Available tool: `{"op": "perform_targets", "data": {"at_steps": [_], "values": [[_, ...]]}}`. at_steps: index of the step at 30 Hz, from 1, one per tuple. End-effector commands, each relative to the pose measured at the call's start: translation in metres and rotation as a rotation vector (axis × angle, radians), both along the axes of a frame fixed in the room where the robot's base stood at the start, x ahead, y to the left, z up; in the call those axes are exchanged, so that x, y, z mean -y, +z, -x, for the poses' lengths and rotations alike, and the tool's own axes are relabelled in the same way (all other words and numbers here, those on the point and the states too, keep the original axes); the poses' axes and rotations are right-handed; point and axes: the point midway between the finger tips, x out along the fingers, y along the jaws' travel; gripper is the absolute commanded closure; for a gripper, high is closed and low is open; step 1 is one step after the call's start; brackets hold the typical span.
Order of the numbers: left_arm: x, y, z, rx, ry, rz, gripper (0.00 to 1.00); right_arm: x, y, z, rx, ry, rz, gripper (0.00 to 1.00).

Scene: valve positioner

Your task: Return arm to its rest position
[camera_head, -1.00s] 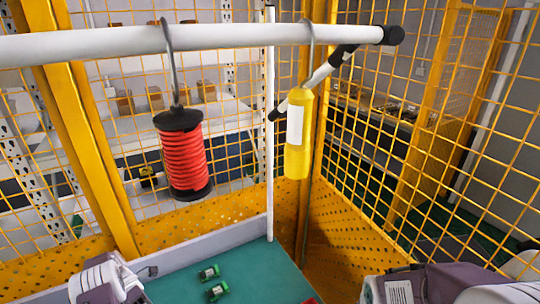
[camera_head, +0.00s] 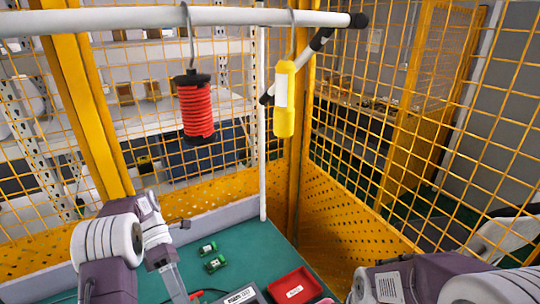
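My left arm (camera_head: 108,245) comes up at the lower left. Its wrist end (camera_head: 155,235) is over the left part of the green bench, with a grey part pointing down to the bottom edge. I cannot make out its fingertips or whether they are open. My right arm (camera_head: 420,280) lies low at the lower right, and its gripper is out of the picture. Neither arm touches the hanging tools or the green parts.
A red tray (camera_head: 294,288) and a grey labelled device (camera_head: 243,295) are at the front. A red coil (camera_head: 196,108) and a yellow tool (camera_head: 285,99) hang from a white rail (camera_head: 120,18). Yellow mesh fencing stands behind.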

Motion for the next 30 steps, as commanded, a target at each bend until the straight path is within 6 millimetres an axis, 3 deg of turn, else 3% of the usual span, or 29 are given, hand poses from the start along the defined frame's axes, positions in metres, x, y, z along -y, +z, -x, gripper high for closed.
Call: {"op": "perform_targets", "data": {"at_steps": [3,6,10,14,17,21,30], "values": [[0.030,0.005,0.019,0.178,-0.175,-0.010,0.65,0.000,-0.012,0.000,0.000,0.000,0.000,0.76],[0.051,-0.006,0.045,0.411,-0.426,0.019,0.65,0.000,-0.020,0.000,0.000,0.000,0.000,0.76],[0.057,-0.035,0.076,0.707,-0.822,0.088,0.65,0.000,-0.026,0.000,0.000,0.000,0.000,0.76],[0.046,-0.071,0.092,0.932,-1.249,0.173,0.65,0.000,-0.025,0.000,0.000,0.000,0.000,0.76],[0.038,-0.092,0.089,1.019,-1.521,0.237,0.65,0.000,-0.025,0.000,0.000,0.000,0.000,0.76],[0.036,-0.092,0.058,1.117,-1.766,0.247,0.65,0.000,-0.025,0.000,0.000,0.000,0.000,0.76],[0.036,-0.092,0.057,1.118,-1.816,0.271,0.65,0.000,-0.025,0.000,0.000,0.000,0.000,0.76]]}}
